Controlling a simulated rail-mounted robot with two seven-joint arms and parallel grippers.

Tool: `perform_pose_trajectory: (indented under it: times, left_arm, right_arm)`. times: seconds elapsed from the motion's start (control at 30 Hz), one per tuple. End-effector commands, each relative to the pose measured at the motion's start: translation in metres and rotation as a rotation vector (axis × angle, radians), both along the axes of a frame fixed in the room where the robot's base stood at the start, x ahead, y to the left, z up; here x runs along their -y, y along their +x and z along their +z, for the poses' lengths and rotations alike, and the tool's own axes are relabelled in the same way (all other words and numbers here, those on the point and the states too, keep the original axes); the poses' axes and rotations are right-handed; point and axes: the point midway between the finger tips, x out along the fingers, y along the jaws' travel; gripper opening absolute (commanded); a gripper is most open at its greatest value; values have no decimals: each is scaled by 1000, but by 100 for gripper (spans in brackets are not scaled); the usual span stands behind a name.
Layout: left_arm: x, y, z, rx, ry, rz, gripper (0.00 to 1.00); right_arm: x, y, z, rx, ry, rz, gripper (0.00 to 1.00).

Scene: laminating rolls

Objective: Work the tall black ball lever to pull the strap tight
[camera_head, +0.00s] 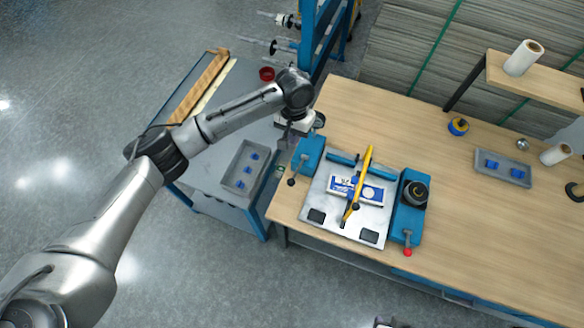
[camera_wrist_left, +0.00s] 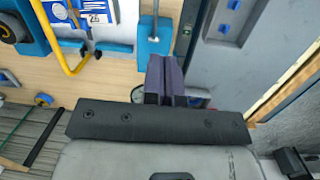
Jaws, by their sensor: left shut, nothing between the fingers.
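The tall black ball lever (camera_head: 291,182) stands on the blue block (camera_head: 309,153) at the left of the fixture on the bench. Its pale rod (camera_wrist_left: 155,15) and blue mount also show in the left wrist view; the ball is out of that picture. My left gripper (camera_head: 286,142) is near the back left of this block, apart from the lever. Its purple-grey fingers (camera_wrist_left: 165,75) are shut and empty, close to the mount. A long yellow piece (camera_head: 358,185) crosses the blue-and-white pack (camera_head: 343,188) on the metal plate; I cannot tell a separate strap.
A red ball lever (camera_head: 408,252) and black knob (camera_head: 415,193) are on the fixture's right side. A grey tray (camera_head: 243,165) sits on the cart to the left. Another tray (camera_head: 502,168) is on the bench. A dark part at the head view's bottom edge is unclear.

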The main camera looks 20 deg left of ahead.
Motion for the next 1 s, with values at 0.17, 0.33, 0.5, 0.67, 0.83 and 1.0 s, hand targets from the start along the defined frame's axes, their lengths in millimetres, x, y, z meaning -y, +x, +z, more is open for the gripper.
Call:
perform_pose_trajectory:
  times: [0.17,0.33,0.5,0.67,0.83,1.0]
  left_arm:
    - [0,0,0,-4,12,66,0]
    - [0,0,0,-4,13,78,0]
    - [0,0,0,-3,13,77,0]
    - [0,-1,-4,-4,14,76,0]
    - [1,-4,-24,-7,16,76,0]
    - [3,-8,-56,-7,15,76,0]
  right_arm:
    - [0,-1,-1,-3,1,-1,43]
    - [-1,-1,0,-3,5,-4,43]
    - [-2,-1,0,-3,7,-5,43]
    - [-2,-1,0,-2,9,-6,43]
    - [-2,-1,1,-2,8,-6,43]
    - [-2,-1,3,-2,8,-5,43]
